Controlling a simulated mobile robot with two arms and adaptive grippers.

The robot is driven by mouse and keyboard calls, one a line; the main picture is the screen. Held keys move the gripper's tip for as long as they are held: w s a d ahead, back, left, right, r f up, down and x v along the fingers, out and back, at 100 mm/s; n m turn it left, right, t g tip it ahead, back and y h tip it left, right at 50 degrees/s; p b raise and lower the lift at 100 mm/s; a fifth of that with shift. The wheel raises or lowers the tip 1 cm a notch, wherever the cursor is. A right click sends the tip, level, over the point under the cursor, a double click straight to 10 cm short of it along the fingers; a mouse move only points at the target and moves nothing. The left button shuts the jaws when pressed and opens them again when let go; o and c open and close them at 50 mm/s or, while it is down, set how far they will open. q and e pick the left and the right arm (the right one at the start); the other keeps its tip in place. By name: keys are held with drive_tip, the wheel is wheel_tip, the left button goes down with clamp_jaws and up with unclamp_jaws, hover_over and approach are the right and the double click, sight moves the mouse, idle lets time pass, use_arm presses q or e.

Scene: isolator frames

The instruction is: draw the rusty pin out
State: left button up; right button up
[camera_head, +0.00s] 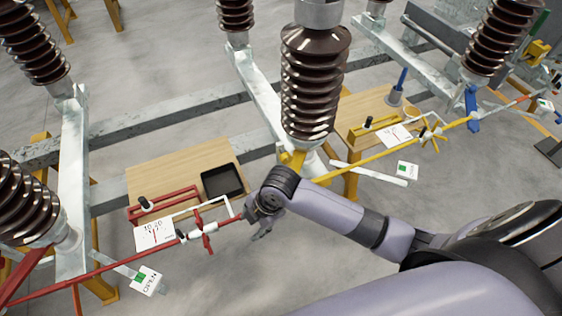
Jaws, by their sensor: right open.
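My right gripper (258,226) is at the right end of the red rod (100,270), just right of the red cross-shaped handle (207,232) on its white coupling. Its jaws are open, and one finger points down and left. The wrist covers that end of the rod, and I cannot tell whether the fingers touch it. I cannot make out the rusty pin; it may be too small or hidden behind the gripper. My left gripper is out of view.
A wooden table (165,165) with a black tray (222,181) stands behind the red rod. A white dial card (155,235) and a tag (147,279) are near the rod. A brown insulator (312,85) rises behind my wrist. A yellow rod (375,157) runs to the right.

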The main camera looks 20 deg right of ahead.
drive_tip(key=w+d+r+n+h, duration=0.1)
drive_tip(key=w+d+r+n, duration=0.1)
drive_tip(key=n, duration=0.3)
drive_tip(key=w+d+r+n+g+h+p, duration=0.1)
drive_tip(key=w+d+r+n, duration=0.1)
drive_tip(key=d+r+n, duration=0.2)
drive_tip(key=w+d+r+n+g+h+p, duration=0.1)
drive_tip(key=w+d+r+n, duration=0.2)
drive_tip(key=d+n, duration=0.2)
drive_tip(key=shift+d+r+n, duration=0.1)
drive_tip(key=shift+r+n, duration=0.05)
drive_tip(key=shift+n, duration=0.15)
drive_tip(key=shift+d, duration=0.15)
wheel_tip(320, 180, down, 6)
drive_tip(key=b, duration=0.7)
drive_tip(key=shift+f, duration=0.25)
wheel_tip(320, 180, down, 4)
drive_tip(key=shift+r+b, duration=0.1)
drive_tip(key=shift+b, duration=0.7)
drive_tip(key=shift+c, duration=0.3)
clamp_jaws()
